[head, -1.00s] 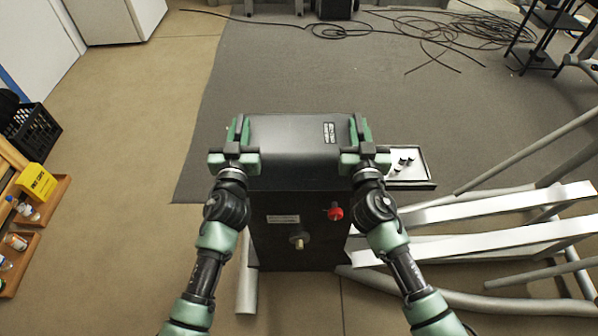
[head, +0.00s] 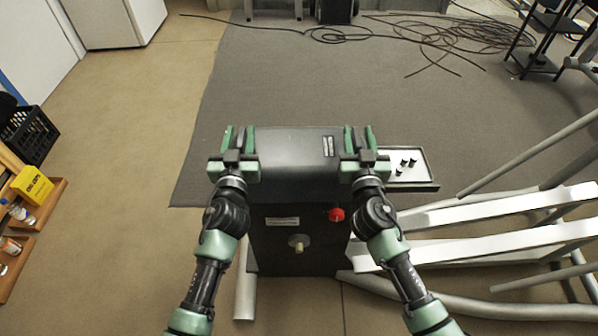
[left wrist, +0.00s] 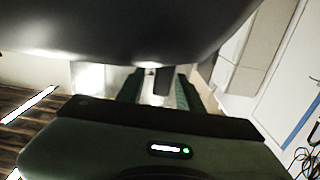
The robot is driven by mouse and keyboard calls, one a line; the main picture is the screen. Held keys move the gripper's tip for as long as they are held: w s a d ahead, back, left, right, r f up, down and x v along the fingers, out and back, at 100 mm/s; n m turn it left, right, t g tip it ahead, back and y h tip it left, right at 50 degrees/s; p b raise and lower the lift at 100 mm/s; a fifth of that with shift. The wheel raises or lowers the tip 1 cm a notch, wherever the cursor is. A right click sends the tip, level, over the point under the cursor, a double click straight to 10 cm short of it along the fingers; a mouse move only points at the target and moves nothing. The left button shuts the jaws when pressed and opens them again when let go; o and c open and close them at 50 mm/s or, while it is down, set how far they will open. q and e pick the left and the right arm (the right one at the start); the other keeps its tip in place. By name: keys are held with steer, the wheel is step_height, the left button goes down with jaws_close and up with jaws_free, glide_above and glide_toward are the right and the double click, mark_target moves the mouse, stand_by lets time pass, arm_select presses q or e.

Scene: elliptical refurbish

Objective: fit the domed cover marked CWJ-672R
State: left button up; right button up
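The dark domed cover (head: 290,155) sits across the top of the black housing (head: 285,235). A small label (head: 328,146) shows at its upper right, too small to read. My left gripper (head: 238,139) is at the cover's left end and my right gripper (head: 358,139) at its right end. Both have their green fingers spread apart. In the left wrist view the left fingers (left wrist: 158,88) stand apart with a dark upright piece between them, and the cover (left wrist: 110,30) fills the top. How the cover's lower edge meets the housing is partly hidden by my grippers.
A red knob (head: 336,214) and a pale shaft end (head: 298,242) are on the housing's near face. A tray (head: 420,182) with small dark parts lies to the right. Silver rails (head: 500,215) extend right. Cables (head: 440,35) lie on the mat behind.

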steer(key=shift+s, duration=0.2)
arm_select(q)
steer(key=s, duration=1.2)
arm_select(e)
steer(key=s, duration=1.1)
steer(key=shift+s, duration=0.35)
